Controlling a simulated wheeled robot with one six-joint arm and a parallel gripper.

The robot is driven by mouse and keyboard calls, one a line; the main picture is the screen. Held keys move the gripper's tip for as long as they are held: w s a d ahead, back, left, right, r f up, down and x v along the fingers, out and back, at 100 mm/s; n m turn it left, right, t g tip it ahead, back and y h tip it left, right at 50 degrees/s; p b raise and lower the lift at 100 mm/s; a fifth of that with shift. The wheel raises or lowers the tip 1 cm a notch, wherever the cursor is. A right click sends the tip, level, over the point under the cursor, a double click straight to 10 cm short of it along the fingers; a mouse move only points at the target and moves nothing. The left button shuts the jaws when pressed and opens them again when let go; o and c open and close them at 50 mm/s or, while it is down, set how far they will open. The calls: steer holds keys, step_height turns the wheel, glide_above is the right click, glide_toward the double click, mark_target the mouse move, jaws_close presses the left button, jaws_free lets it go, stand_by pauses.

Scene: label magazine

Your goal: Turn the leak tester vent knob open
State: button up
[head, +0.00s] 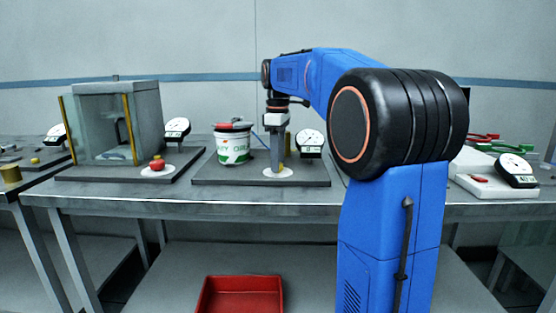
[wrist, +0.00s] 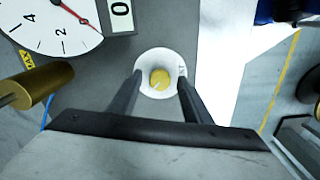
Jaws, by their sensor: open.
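The vent knob is a small yellow disc (wrist: 160,79) with a pale pointer line, on a round white dial plate (wrist: 148,58). In the head view the white plate (head: 278,173) lies on the dark base plate of the tester (head: 215,175). My gripper (head: 278,165) points straight down over it. In the wrist view my gripper (wrist: 160,84) is open, with one finger on each side of the knob. I cannot tell whether the fingers touch it. The pointer slants toward the lower left.
A white tub (head: 233,147) stands left of my gripper, and a dial gauge (head: 310,142) to its right. A brass cylinder (wrist: 38,84) shows left in the wrist view. A glass chamber (head: 110,122) with a red knob (head: 157,163) stands further left. A red bin (head: 240,296) is below.

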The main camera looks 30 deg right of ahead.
steer(key=shift+f, duration=0.1)
steer(key=c, duration=1.1)
steer(key=shift+o, duration=0.2)
steer(key=shift+m, duration=0.4)
steer(key=m, duration=0.7)
steer(key=shift+m, duration=0.3)
steer(key=m, duration=0.4)
steer(key=shift+m, duration=0.3)
steer(key=m, duration=0.4)
